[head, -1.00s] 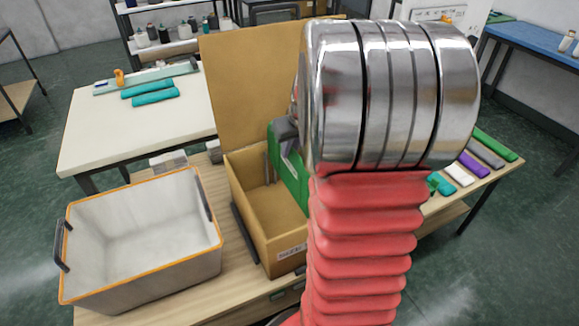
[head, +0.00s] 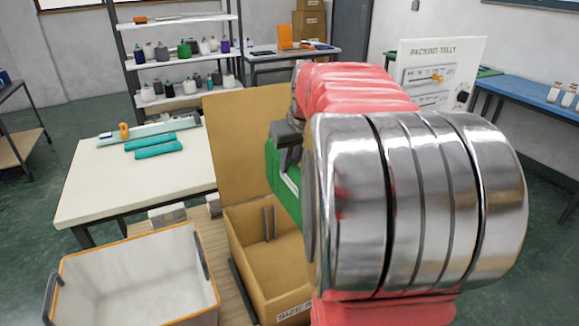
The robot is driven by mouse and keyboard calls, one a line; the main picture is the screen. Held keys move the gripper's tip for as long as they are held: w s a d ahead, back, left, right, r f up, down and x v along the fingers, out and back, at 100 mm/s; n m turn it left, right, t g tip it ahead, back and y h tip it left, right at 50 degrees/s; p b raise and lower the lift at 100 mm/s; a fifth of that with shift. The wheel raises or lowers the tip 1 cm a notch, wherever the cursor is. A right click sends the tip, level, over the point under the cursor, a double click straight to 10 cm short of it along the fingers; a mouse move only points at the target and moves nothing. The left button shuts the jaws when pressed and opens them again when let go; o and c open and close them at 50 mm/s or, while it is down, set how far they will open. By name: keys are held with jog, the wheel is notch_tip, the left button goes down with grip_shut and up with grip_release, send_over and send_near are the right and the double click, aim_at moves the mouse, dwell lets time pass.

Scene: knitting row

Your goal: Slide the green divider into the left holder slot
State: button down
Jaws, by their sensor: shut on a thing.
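The green divider (head: 280,178), a flat panel with a pale label, hangs above the right part of an open cardboard box (head: 237,258). My gripper (head: 288,137) is shut on its top edge. My arm hides the divider's right part. A pair of upright holder strips (head: 269,222) stands inside the box at the back wall, with a narrow slot between them. The divider is to the right of and above these strips, apart from them. Any other holder slot is hidden behind my arm.
A grey bin with an orange rim (head: 135,242) stands left of the box. The box's raised flap (head: 238,135) stands behind it. A white table (head: 100,185) with teal rolls (head: 155,142) is at the back left. My arm blocks the right side.

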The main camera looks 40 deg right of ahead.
dwell(0.4)
jog(key=shift+r, duration=5)
jog(key=shift+s, duration=0.2)
